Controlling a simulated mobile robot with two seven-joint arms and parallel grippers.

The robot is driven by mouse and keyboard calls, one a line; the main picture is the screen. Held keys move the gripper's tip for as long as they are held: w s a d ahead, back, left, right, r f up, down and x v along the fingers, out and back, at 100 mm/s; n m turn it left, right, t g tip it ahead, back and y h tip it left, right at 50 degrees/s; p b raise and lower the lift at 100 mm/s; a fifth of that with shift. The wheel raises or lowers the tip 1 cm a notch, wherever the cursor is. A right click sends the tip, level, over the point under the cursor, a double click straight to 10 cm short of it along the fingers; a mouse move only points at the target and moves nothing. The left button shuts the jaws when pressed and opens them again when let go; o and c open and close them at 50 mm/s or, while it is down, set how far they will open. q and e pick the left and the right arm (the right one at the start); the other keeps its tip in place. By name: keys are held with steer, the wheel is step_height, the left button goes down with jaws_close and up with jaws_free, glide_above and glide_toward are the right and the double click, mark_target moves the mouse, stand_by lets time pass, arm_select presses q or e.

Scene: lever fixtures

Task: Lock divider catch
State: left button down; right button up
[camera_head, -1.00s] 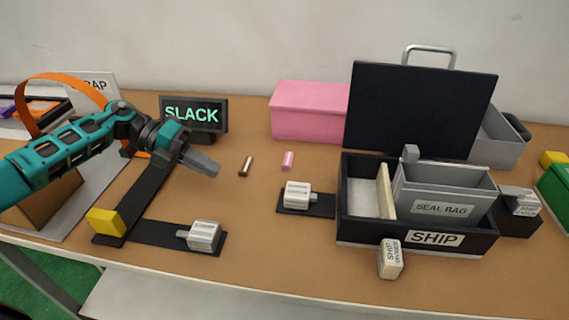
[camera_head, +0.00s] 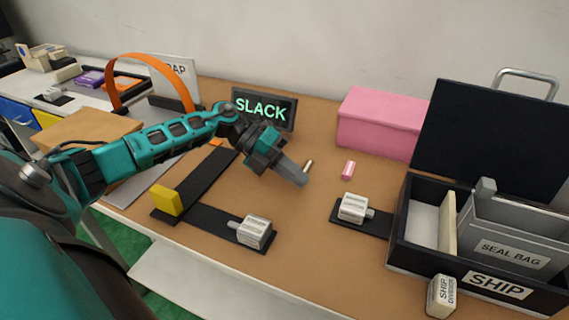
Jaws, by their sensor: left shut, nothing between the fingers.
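The SHIP box (camera_head: 404,254) is a black open box at the right, with a cream divider (camera_head: 447,222) standing upright inside. A small white block labelled SHIP DIVIDER (camera_head: 441,296) is at the box's front, near the bottom edge of the view. My left gripper (camera_head: 301,180) is shut and empty above the table, left of the SHIP box and well apart from that block. My right gripper is not in view.
White fixtures on black strips (camera_head: 353,208) and (camera_head: 254,232) stand near the box and at the front. A yellow block (camera_head: 167,200) sits on another strip. The SLACK sign (camera_head: 264,108) and pink box (camera_head: 381,124) are behind. A grey SEAL BAG (camera_head: 505,235) fills the SHIP box's right part.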

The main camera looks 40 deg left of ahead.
mark_target(359, 204)
arm_select(q)
steer(key=x, duration=0.4)
steer(key=r+x, duration=0.1)
steer(key=x, duration=0.1)
steer(key=shift+d, duration=0.4)
steer(key=shift+w+d, duration=0.25)
steer(key=shift+d, duration=0.5)
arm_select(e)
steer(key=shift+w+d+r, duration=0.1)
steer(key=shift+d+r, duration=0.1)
arm_select(q)
steer(key=shift+p, duration=0.3)
steer(key=d+p, duration=0.1)
steer(key=d, duration=0.1)
steer(key=w+d, duration=0.1)
steer(key=d, duration=0.2)
steer(key=shift+w+r+p, duration=0.1)
steer(key=shift+w+p, duration=0.1)
steer(key=shift+p, duration=0.15)
steer(key=shift+d, duration=0.2)
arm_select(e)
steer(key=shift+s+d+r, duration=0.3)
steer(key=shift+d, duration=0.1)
arm_select(q)
steer(key=shift+s, duration=0.1)
steer(key=shift+a, duration=0.1)
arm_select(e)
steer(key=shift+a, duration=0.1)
